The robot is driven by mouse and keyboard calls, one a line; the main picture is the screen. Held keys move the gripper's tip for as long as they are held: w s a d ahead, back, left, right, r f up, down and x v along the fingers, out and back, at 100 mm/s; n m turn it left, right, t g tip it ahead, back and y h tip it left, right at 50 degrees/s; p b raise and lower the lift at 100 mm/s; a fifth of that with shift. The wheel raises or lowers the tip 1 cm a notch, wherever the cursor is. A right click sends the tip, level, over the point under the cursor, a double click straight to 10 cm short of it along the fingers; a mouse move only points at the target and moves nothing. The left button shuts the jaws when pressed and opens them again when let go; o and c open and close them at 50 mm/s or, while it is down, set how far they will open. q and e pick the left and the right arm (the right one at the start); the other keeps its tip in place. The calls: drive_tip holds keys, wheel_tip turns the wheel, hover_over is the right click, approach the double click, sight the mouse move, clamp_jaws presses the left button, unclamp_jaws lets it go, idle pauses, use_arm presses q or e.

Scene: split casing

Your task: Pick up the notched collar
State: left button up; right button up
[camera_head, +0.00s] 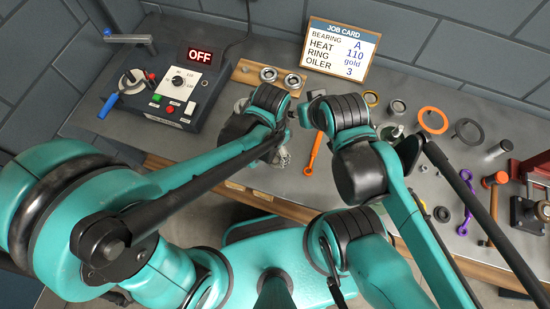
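I cannot tell for sure which part is the notched collar. A dark grey ring (468,131) with a small break or tab in its outline lies flat at the right of the bench, and a short grey hollow cylinder (397,106) stands nearer the middle. My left gripper (283,156) is at the bench's middle, mostly hidden by its own arm. A pale metal part shows there, but I cannot tell whether it is held. My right gripper (311,108) is largely behind its wrist, left of both candidates. Its fingers are not clear.
An orange ring (432,120), a gold ring (371,98), an orange wrench (313,153) and a purple wrench (467,205) lie on the bench. A control box (175,95) reading OFF stands left. A job card (340,48) stands behind. A vise (530,205) is far right.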

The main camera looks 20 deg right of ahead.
sight(275, 160)
use_arm(q)
drive_tip(key=f+b, duration=0.1)
drive_tip(key=f, duration=0.1)
drive_tip(key=d+f, duration=0.1)
drive_tip(key=f, duration=0.2)
drive_tip(key=shift+w+b, duration=0.2)
drive_tip(key=shift+b, duration=0.2)
drive_tip(key=shift+f, duration=0.25)
drive_tip(key=shift+f+b, duration=0.25)
drive_tip(key=shift+b, duration=0.1)
drive_tip(key=c, duration=1.1)
